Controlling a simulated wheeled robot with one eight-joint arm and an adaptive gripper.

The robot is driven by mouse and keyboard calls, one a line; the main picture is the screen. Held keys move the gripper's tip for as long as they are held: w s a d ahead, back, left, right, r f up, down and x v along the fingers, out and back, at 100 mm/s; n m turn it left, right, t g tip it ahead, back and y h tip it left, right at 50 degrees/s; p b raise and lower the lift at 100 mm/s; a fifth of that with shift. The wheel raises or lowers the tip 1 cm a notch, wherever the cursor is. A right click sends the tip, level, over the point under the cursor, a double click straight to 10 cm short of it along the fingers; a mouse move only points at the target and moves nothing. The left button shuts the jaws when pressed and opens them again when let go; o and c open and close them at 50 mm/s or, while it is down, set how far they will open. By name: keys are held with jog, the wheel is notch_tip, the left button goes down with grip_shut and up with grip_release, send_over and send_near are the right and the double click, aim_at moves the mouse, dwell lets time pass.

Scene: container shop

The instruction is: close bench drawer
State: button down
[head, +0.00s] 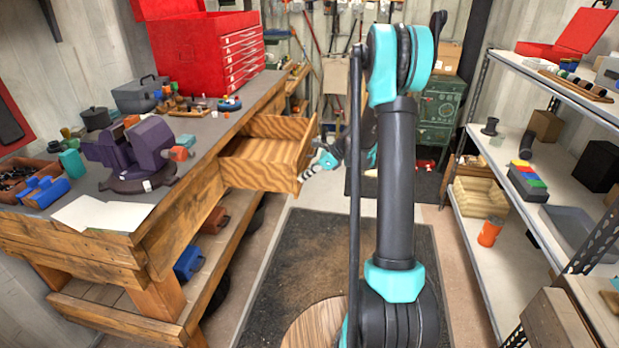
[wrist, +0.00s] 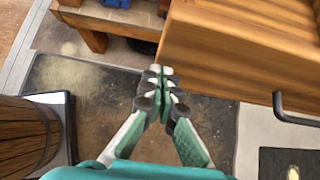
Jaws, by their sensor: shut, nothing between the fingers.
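The wooden bench drawer (head: 266,153) is pulled well out of the workbench (head: 195,180) in the head view, and its inside looks empty. Its striped wooden front (head: 308,157) faces right. My gripper (head: 305,174) is beside the lower near end of that front. In the wrist view my gripper (wrist: 162,75) is shut and empty, with its fingertips at the near corner of the drawer (wrist: 240,55). I cannot tell whether they touch the wood. A dark bar handle (wrist: 290,113) sticks out at the right of the wrist view.
A purple vise (head: 130,155), a red tool chest (head: 205,50) and small items stand on the bench. A shelving rack (head: 480,190) lines the right side. A dark floor mat (head: 400,245) lies between. A wooden barrel (wrist: 25,138) shows at the left in the wrist view.

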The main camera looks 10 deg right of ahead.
aim_at(229, 168)
jog(key=w+a, duration=0.3)
jog(key=a, duration=0.6)
jog(key=w+a, duration=0.3)
jog(key=a, duration=0.7)
jog(key=w+a, duration=0.3)
jog(key=a, duration=0.6)
jog(key=shift+w+a, duration=0.15)
jog(key=shift+a, duration=0.25)
jog(key=shift+w+a+r, duration=0.1)
